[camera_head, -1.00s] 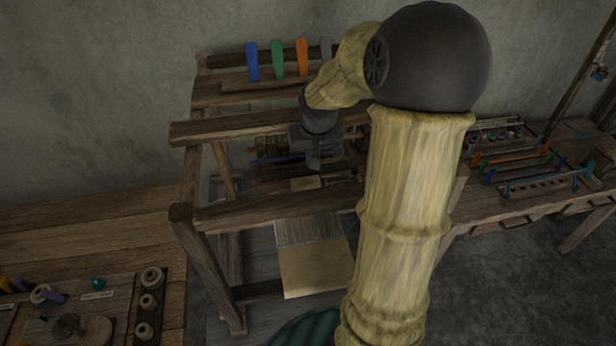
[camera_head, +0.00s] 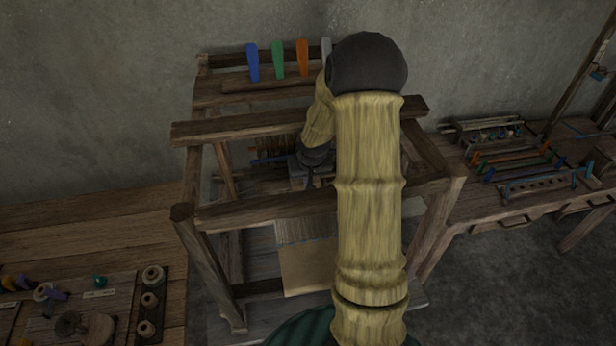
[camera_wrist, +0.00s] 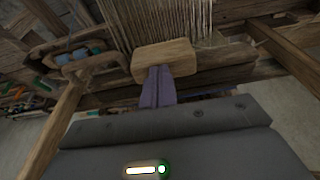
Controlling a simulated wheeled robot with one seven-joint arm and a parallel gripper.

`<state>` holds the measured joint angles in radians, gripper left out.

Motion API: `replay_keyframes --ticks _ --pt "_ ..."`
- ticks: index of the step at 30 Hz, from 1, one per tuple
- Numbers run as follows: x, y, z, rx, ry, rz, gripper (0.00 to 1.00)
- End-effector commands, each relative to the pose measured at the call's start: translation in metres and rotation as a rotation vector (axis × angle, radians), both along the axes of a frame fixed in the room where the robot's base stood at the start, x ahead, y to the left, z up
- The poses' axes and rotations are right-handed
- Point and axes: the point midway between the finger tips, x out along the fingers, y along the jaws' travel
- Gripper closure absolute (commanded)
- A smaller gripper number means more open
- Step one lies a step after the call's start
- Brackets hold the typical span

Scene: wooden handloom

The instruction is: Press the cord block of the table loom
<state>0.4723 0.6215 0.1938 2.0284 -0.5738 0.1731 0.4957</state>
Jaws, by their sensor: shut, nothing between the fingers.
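The wooden handloom (camera_head: 330,212) stands in the middle of the head view. In the wrist view a pale, rounded wooden block (camera_wrist: 164,60), which looks like the cord block, lies in front of the hanging warp cords (camera_wrist: 165,22). My gripper (camera_wrist: 157,72) is shut and empty, and its dark fingers point at the block and overlap its lower edge. I cannot tell whether the tips touch it. In the head view my gripper (camera_head: 310,180) is inside the frame, between the upper and front beams. The block is mostly hidden there by my gripper.
Blue, green, orange and grey handles (camera_head: 278,62) stand on the loom's back top. Frame beams (camera_head: 250,128) surround my arm. A left bench (camera_head: 95,232) holds spools and tools. A right table (camera_head: 520,190) holds coloured bars.

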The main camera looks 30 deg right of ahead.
Motion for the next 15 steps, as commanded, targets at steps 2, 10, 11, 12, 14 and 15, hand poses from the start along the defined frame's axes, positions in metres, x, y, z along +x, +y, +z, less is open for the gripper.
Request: replay_keyframes --ticks 2,10,11,12,14,15 --pt "0.0 0.0 -0.001 0.0 0.0 0.0 1.0" --pt "0.0 0.0 -0.002 0.0 0.0 0.0 1.0" --pt "0.001 0.0 -0.004 0.0 0.0 0.0 1.0" --pt "0.001 0.0 -0.007 0.0 0.0 0.0 1.0" --pt "0.002 0.0 -0.013 0.001 0.0 -0.001 1.0" --pt "0.002 0.0 -0.016 0.001 0.0 0.0 1.0"
